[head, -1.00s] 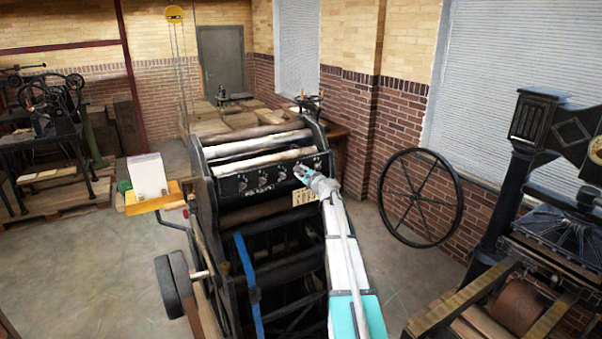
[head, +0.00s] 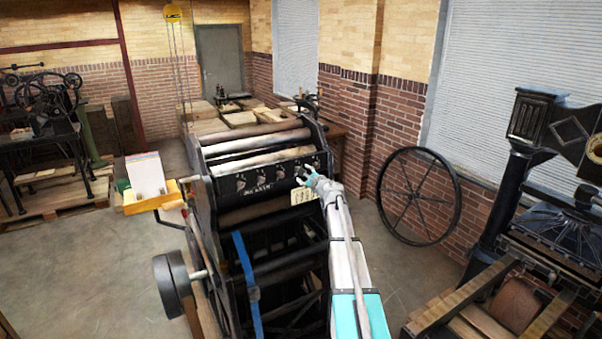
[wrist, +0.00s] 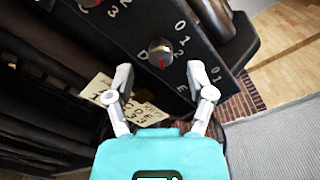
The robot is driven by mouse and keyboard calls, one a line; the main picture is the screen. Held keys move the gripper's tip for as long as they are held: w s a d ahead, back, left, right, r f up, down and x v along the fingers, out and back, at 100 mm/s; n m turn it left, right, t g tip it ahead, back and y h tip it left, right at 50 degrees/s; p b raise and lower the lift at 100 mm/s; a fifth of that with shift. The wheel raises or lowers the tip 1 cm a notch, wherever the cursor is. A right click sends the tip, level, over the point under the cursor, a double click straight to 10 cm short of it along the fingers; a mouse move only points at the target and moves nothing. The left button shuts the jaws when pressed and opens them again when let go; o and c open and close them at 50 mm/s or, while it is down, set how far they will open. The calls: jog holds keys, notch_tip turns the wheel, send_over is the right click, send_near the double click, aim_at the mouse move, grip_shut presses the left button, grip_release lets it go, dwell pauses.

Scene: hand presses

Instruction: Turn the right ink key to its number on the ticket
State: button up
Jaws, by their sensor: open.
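The black press carries a dark panel with ink keys along its top front. In the wrist view one round black ink key (wrist: 160,53) with a red mark sits ahead of my gripper (wrist: 160,80), beside white numbers. Another ink key (wrist: 90,3) is partly cut off at the top left. A cream ticket (wrist: 128,105) with dark writing hangs below the panel, partly behind my left finger. It also shows in the head view (head: 304,197). My gripper is open and empty, its fingertips apart and short of the key. In the head view my gripper (head: 305,174) is at the panel's right end.
The press (head: 270,215) fills the middle, with rollers (head: 258,143) above the panel. A large spoked wheel (head: 420,196) leans by the brick wall at right. A yellow tray (head: 152,198) with paper juts out at left. Another press (head: 530,240) stands at far right.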

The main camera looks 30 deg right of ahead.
jog(key=shift+s+d, duration=0.1)
jog(key=shift+s, duration=1.75)
jog(key=s+a+f+n+g+y+b, duration=0.2)
jog(key=s+a+f+n+g, duration=0.25)
jog(key=a, duration=0.45)
jog(key=s+a+f+n+g+y+b, duration=0.1)
jog(key=s+a+f+n+b, duration=0.15)
jog(key=a+f+n, duration=0.4)
jog(key=s+a+f+n+g+y+b, duration=0.2)
jog(key=s+a+f+n+g, duration=0.3)
jog(key=a, duration=0.7)
jog(key=s+a+f+n+g+h+b, duration=0.3)
jog(key=s+f, duration=0.4)
jog(key=s, duration=0.4)
jog(key=s+a+f+n+g+h+b, duration=0.3)
jog(key=s+f, duration=0.5)
jog(key=s, duration=0.3)
jog(key=a+n+g, duration=0.1)
jog(key=a+n, duration=0.1)
jog(key=n, duration=0.1)
jog(key=shift+s+a, duration=0.15)
jog(key=shift+s, duration=0.1)
